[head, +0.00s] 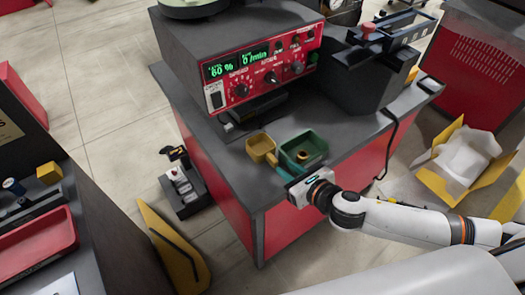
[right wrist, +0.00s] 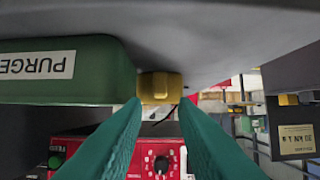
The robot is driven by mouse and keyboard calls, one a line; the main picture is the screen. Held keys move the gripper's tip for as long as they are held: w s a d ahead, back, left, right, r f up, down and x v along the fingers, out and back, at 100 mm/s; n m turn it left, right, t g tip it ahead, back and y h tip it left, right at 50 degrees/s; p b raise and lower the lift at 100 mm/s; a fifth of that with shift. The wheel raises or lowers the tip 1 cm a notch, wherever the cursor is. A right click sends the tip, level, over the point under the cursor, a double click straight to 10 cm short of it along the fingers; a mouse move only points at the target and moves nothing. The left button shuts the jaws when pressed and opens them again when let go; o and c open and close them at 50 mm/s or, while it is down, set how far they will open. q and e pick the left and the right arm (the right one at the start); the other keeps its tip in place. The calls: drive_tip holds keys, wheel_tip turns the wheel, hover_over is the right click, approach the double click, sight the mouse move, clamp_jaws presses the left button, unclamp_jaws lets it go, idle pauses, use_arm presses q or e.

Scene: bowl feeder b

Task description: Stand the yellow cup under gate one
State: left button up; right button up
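The yellow cup (head: 261,147) stands on the grey bench top, left of and close beside the green bin (head: 318,146). My right gripper (head: 278,165) reaches in from the right, its teal fingers pointing at the cup. In the right wrist view, which is upside down, the fingers (right wrist: 160,102) are apart, and the cup (right wrist: 160,84) shows at their tips. Whether they touch it cannot be told. The bin (right wrist: 70,88) there carries a PURGE label. No gate can be made out. My left gripper is out of view.
The red-fronted control box (head: 270,75) stands behind the cup, with lit green displays. A dark machine (head: 365,75) stands at the back right of the bench. A small yellow item (head: 302,156) lies in the green bin. The bench's front left corner is clear.

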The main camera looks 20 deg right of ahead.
sight(275, 161)
drive_tip(key=x, duration=0.5)
drive_tip(key=shift+w+a+f, duration=0.1)
drive_tip(key=shift+w+a, duration=0.05)
drive_tip(key=shift+w, duration=0.2)
drive_tip(key=shift+s, duration=0.1)
drive_tip(key=shift+c, duration=0.2)
clamp_jaws()
